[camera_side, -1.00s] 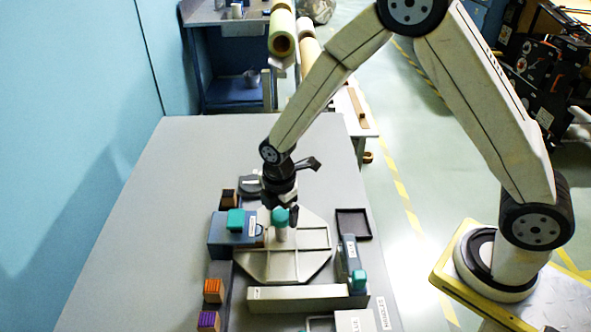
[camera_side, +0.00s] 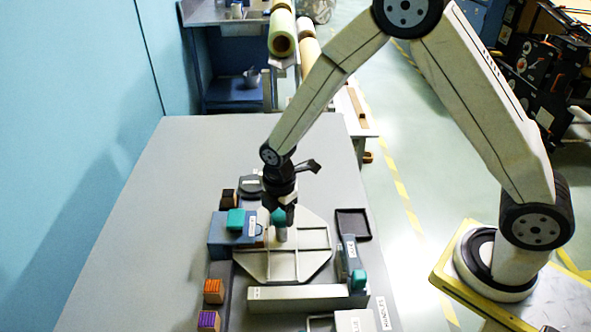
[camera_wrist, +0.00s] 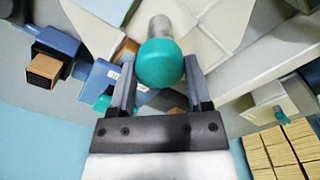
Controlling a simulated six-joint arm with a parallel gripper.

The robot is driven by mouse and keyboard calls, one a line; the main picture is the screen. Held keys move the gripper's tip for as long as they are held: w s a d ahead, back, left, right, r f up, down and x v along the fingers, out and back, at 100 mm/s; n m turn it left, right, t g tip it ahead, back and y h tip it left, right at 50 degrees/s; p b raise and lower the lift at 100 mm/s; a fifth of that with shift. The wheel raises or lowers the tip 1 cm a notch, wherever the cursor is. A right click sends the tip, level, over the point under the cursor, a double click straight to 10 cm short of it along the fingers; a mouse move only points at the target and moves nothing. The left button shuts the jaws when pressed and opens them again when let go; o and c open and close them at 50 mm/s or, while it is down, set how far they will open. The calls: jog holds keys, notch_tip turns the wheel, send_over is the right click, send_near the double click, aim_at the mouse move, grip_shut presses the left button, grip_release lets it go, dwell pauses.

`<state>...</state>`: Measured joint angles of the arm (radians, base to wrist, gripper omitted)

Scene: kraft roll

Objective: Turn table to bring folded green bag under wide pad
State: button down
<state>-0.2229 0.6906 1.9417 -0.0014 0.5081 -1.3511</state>
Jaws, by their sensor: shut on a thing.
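The turntable (camera_side: 310,262) is a cream eight-sided plate with raised ribs dividing it into sectors. A teal-capped knob (camera_wrist: 161,63) stands up on it on a pale post. My gripper (camera_side: 279,213) points down at it, its fingers shut on the knob's teal cap from both sides. In the wrist view my gripper (camera_wrist: 160,75) shows one finger on each side of the cap. I cannot make out a folded green bag on the plate's visible sectors. I cannot tell for certain which part is the wide pad.
A blue box with a teal top (camera_side: 235,220) stands at the plate's left. Orange-topped (camera_side: 213,290) and purple-topped (camera_side: 208,320) blocks are at lower left. A pale bar (camera_side: 300,298) lies in front, a dark tray (camera_side: 352,224) right. The table's far left is clear.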

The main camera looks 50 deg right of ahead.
jog(key=shift+n, duration=9.3)
grip_release()
jog(key=shift+r, duration=0.1)
